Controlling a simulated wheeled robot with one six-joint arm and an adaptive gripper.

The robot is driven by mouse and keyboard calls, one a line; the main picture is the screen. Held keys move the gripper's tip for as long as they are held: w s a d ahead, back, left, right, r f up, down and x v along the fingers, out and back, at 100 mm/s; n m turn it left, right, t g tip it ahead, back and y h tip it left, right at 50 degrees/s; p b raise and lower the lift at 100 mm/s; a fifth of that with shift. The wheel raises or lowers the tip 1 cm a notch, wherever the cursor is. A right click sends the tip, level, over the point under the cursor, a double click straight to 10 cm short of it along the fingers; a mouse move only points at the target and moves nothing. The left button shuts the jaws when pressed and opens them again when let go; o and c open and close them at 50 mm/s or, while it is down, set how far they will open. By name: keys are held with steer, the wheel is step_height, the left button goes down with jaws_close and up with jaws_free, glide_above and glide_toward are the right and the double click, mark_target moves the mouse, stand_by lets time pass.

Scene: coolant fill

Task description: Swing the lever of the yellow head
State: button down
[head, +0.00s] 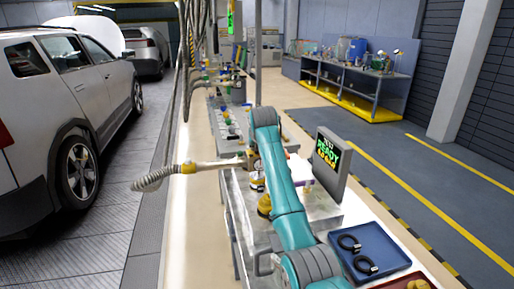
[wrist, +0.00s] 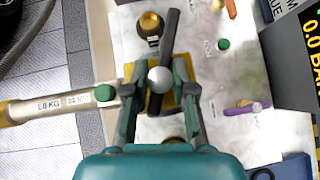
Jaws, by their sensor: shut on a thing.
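The yellow head (wrist: 129,73) lies under my fingers in the wrist view, with yellow showing on both sides. Its dark lever (wrist: 170,30) runs up the picture, slightly tilted right at the top. A silver ball (wrist: 160,80) sits over the lever between my fingers. My gripper (wrist: 155,78) is shut on the lever, one finger on each side. A beige pipe with a printed label (wrist: 50,105) meets the head from the left. In the head view the pipe (head: 208,166) ends in a ribbed hose (head: 155,180); my arm hides most of the head there.
A display reading READY (head: 328,155) stands right of my arm. A blue tray (head: 345,262) holds black rings. In the wrist view a brass cap (wrist: 150,24), a green cap (wrist: 224,44) and a purple piece (wrist: 248,107) are nearby. The floor at right is clear.

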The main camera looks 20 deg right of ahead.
steer(key=c, duration=0.9)
jaws_free()
steer(key=shift+c, duration=0.2)
steer(key=shift+r, duration=0.1)
steer(key=v, duration=0.7)
steer(key=shift+s+a+r, duration=0.1)
steer(key=shift+s, duration=0.05)
steer(key=shift+c, duration=0.2)
